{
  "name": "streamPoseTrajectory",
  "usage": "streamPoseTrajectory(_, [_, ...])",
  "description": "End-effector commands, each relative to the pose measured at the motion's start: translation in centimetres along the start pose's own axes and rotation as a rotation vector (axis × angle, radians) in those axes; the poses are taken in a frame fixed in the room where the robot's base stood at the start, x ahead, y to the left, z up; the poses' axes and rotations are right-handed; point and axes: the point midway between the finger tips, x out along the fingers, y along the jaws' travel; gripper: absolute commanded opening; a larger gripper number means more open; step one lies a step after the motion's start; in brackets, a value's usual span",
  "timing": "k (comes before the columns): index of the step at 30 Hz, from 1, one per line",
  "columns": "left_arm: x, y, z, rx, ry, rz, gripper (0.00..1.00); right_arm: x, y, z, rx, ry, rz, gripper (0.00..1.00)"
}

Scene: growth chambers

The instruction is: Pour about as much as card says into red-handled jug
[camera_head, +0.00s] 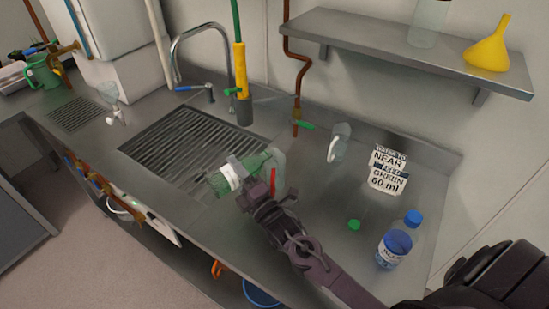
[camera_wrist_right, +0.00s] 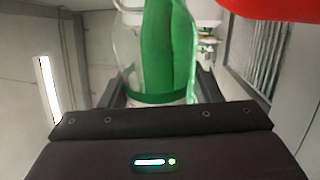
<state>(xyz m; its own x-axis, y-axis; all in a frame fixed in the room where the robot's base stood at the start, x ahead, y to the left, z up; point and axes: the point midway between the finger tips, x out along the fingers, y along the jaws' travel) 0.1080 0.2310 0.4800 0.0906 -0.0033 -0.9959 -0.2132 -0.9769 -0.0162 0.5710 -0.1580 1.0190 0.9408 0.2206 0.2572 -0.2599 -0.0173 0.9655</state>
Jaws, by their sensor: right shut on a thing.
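My right gripper (camera_head: 258,188) is shut on a clear bottle of green liquid (camera_head: 222,182) with a white label. The bottle is tipped nearly on its side, its neck end to the right by the red-handled jug (camera_head: 279,157). The jug is clear, partly hidden by the bottle and gripper; its red handle (camera_head: 273,181) faces me. Whether liquid is flowing, and the jug's level, I cannot tell. In the right wrist view the green bottle (camera_wrist_right: 165,50) fills the jaws, with red (camera_wrist_right: 270,8) at top right. My left gripper is not in view.
A loose green cap (camera_head: 354,225) and a blue-capped bottle of blue liquid (camera_head: 396,245) stand on the counter at right. A white-handled jug (camera_head: 338,143) is behind. The drain grate (camera_head: 180,150) and tap (camera_head: 203,45) are left; a shelf with a yellow funnel (camera_head: 489,50) hangs above.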

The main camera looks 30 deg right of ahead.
Motion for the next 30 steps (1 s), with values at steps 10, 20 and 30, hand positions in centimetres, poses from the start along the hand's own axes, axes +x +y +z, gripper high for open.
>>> streamPoseTrajectory(10, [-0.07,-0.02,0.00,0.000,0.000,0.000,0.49,0.04,0.12,-0.04,0.017,-0.005,0.002,0.26])
streamPoseTrajectory(20, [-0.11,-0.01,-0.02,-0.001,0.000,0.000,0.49,0.05,0.15,-0.03,0.021,-0.006,0.003,0.26])
streamPoseTrajectory(30, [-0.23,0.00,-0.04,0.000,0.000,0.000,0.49,0.09,0.27,-0.01,0.030,-0.008,0.003,0.26])
